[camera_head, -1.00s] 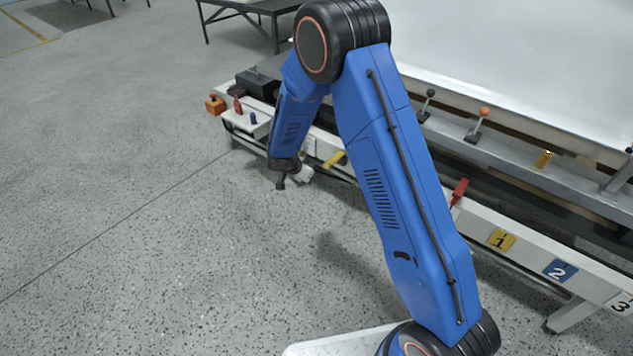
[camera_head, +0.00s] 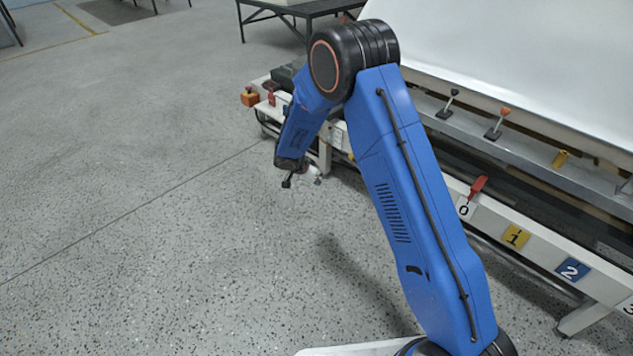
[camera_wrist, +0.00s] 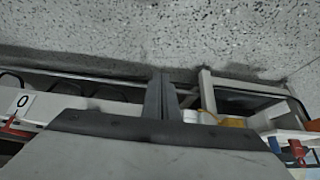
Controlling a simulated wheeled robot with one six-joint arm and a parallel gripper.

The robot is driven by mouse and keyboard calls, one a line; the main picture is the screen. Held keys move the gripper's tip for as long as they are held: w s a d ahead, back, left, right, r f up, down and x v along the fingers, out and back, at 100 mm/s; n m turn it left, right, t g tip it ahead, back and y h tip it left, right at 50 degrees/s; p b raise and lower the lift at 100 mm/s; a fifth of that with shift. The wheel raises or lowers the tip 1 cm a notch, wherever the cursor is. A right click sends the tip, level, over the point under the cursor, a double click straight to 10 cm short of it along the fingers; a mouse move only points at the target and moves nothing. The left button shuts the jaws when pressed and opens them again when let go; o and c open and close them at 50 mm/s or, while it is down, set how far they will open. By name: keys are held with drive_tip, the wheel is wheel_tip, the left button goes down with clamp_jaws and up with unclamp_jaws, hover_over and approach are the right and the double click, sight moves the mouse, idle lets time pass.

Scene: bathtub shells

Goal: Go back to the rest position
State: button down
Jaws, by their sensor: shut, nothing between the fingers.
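My blue arm is folded over in the head view, with its forearm hanging down from the dark elbow. My gripper (camera_head: 287,182) is small in the head view, in front of the workstation and above the floor. In the wrist view my gripper (camera_wrist: 163,78) shows as two dark fingers close together. They are shut with nothing between them. The gripper touches nothing that I can see.
The white workstation frame (camera_head: 541,246) runs along the right, with number plates, a red handle (camera_head: 478,186) and several levers on top. An orange box (camera_head: 250,97) sits at its far left end. Speckled floor (camera_head: 130,200) on the left is clear. A table (camera_head: 300,10) stands behind.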

drive_tip(key=s+d+r+n, duration=0.1)
drive_tip(key=s+d+r, duration=0.5)
drive_tip(key=r, duration=0.3)
drive_tip(key=s+d+r+n, duration=0.1)
drive_tip(key=s+d+r, duration=0.45)
drive_tip(key=r, duration=0.45)
drive_tip(key=s+d+r+n, duration=0.1)
drive_tip(key=s+d+r, duration=0.5)
drive_tip(key=r, duration=0.3)
drive_tip(key=s+d+r+n+y, duration=0.15)
drive_tip(key=s+r, duration=0.25)
drive_tip(key=s, duration=0.4)
drive_tip(key=s+d+r+n+y, duration=0.1)
drive_tip(key=s+d+r, duration=0.25)
drive_tip(key=s, duration=0.55)
drive_tip(key=s+a+n+y, duration=0.1)
drive_tip(key=s+n, duration=0.3)
drive_tip(key=s, duration=1.1)
drive_tip(key=shift+r+y, duration=0.3)
drive_tip(key=shift+y, duration=0.25)
drive_tip(key=shift+a, duration=0.1)
